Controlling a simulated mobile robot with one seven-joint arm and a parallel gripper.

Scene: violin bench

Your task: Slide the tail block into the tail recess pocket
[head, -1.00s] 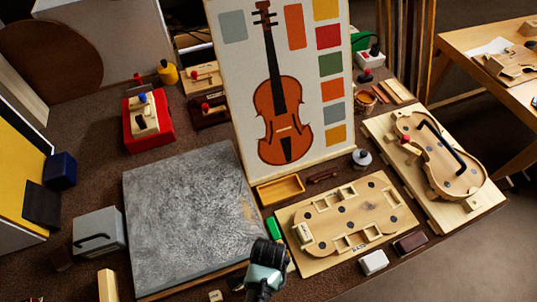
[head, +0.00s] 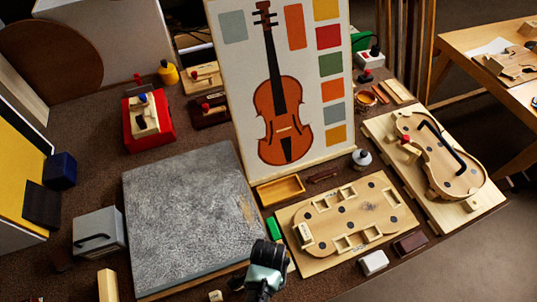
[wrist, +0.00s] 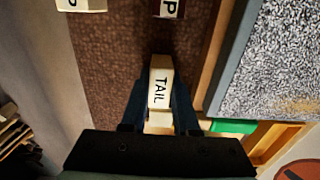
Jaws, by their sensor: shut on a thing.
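The tail block (wrist: 158,88) is a pale wooden block marked TAIL. My gripper (wrist: 160,100) is shut on it, with a dark finger on either side. In the head view my gripper (head: 268,255) is at the front of the bench, between the grey slab and the pocketed wooden board (head: 375,215). The block in its jaws cannot be made out there. The board has several pockets, one at its left end (head: 303,235). I cannot tell which of them is the tail recess pocket. The gripper is left of the board, apart from the pockets.
A grey slab (head: 190,215) lies left of my gripper. A green block (head: 274,228) lies beside the board's left end, below a wooden tray (head: 281,188). White (head: 374,262) and dark (head: 410,243) blocks lie in front of the board. A violin body (head: 445,155) lies at right.

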